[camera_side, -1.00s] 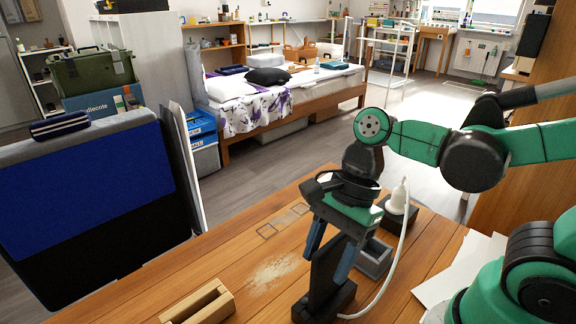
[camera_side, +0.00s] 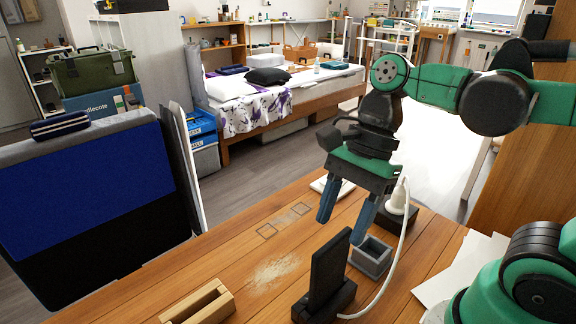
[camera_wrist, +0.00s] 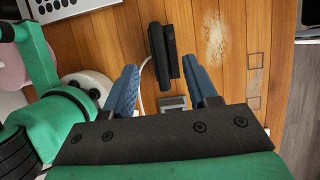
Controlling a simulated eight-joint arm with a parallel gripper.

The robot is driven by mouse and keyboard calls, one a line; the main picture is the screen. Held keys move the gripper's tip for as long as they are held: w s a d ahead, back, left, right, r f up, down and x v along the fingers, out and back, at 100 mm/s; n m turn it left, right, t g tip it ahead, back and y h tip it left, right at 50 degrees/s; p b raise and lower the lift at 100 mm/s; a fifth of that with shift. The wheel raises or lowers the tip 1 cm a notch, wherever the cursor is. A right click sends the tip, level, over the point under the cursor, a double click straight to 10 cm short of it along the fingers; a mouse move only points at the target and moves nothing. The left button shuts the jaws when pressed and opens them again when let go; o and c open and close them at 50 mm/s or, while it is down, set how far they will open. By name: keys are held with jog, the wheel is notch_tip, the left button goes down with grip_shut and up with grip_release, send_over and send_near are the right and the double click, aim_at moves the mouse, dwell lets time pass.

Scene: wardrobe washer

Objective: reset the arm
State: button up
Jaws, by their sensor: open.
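My gripper (camera_side: 358,208) is raised above the wooden table, with its two blue fingers spread apart and nothing between them. It also shows in the wrist view (camera_wrist: 163,88), fingers wide open. Below it in the side view, a black upright stand (camera_side: 328,277) with a flat back plate stands on the table, apart from the fingers. In the wrist view the black stand (camera_wrist: 162,57) lies beyond the fingertips.
A small grey open box (camera_side: 371,257) is right of the stand. A white cable runs down from a white plug (camera_side: 398,198) behind it. A wooden slotted block (camera_side: 200,305) is at the front left. White paper (camera_side: 462,272) lies at right.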

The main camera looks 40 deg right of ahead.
jog(key=w+d+f+n+t+h, duration=0.2)
jog(key=w+d+n+t+h, duration=0.2)
jog(key=n, duration=1.2)
jog(key=shift+w+d+f+t, duration=0.25)
jog(key=shift+w+d+t, duration=0.6)
jog(key=shift+t, duration=0.35)
jog(key=shift+o, duration=0.9)
jog(key=shift+w+d+n, duration=0.15)
jog(key=shift+n, duration=0.45)
jog(key=o, duration=0.4)
jog(key=shift+w+d+r+n+t+h, duration=0.25)
jog(key=shift+d+r+n+t+h, duration=0.1)
jog(key=shift+r, duration=0.2)
jog(key=shift+o, duration=0.7)
jog(key=w+d+r, duration=0.1)
jog(key=d+r, duration=0.3)
jog(key=r, duration=0.1)
jog(key=shift+w+d, duration=0.15)
jog(key=shift+w, duration=0.1)
jog(key=s+d+r+g+h, duration=0.1)
jog(key=s+d+r+g, duration=0.15)
jog(key=d+r, duration=0.75)
jog(key=a+x, duration=0.1)
jog(key=x, duration=0.8)
jog(key=shift+w+d, duration=0.2)
jog(key=shift+w, duration=0.15)
